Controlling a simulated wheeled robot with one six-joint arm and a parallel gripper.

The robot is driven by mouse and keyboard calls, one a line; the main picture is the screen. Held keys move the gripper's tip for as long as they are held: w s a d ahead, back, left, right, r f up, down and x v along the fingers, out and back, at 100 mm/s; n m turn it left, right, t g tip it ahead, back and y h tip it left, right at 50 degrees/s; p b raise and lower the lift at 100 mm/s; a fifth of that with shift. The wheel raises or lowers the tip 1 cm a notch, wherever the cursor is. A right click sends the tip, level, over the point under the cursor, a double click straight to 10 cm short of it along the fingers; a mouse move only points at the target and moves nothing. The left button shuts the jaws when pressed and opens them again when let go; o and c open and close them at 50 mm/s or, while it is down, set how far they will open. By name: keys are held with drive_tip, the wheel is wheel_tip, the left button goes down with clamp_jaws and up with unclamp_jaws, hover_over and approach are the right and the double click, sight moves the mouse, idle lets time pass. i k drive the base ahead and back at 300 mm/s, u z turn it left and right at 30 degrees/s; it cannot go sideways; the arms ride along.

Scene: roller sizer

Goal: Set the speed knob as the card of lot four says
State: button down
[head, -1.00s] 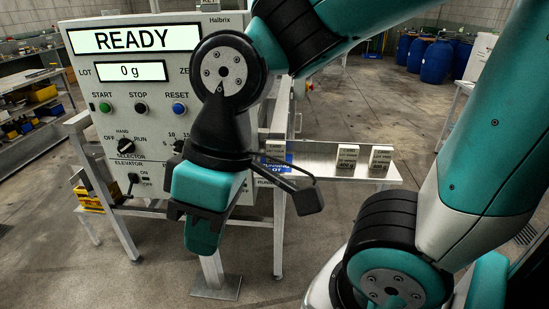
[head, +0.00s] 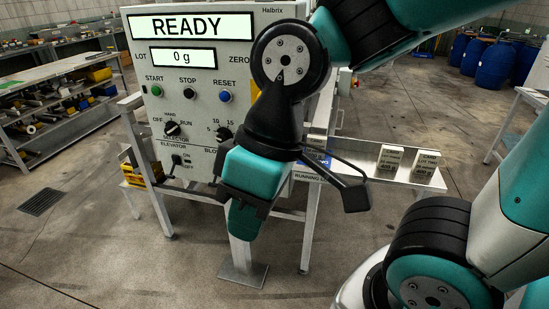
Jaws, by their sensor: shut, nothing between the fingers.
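A black knob (head: 223,134) with a scale showing 5, 10 and 15 sits on the grey panel (head: 205,96). My arm hides the right part of its scale and its name, and its pointer is too small to read surely. Cards stand on the shelf to the right: one (head: 390,158) seems to say lot two, another (head: 427,166) has text too small to read surely. A further card (head: 317,143) is partly hidden behind my arm. My gripper (head: 243,222) is shut and empty, pointing down in front of the panel, lower in the picture than the knob.
The display (head: 190,27) reads READY and the lot display (head: 183,57) reads 0 g. A selector knob (head: 172,129), an elevator switch (head: 177,160) and START, STOP and RESET buttons share the panel. Open floor lies in front.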

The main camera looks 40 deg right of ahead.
sight(223, 134)
drive_tip(key=u, duration=1.4)
drive_tip(key=i, duration=2.9)
drive_tip(key=z, duration=3.2)
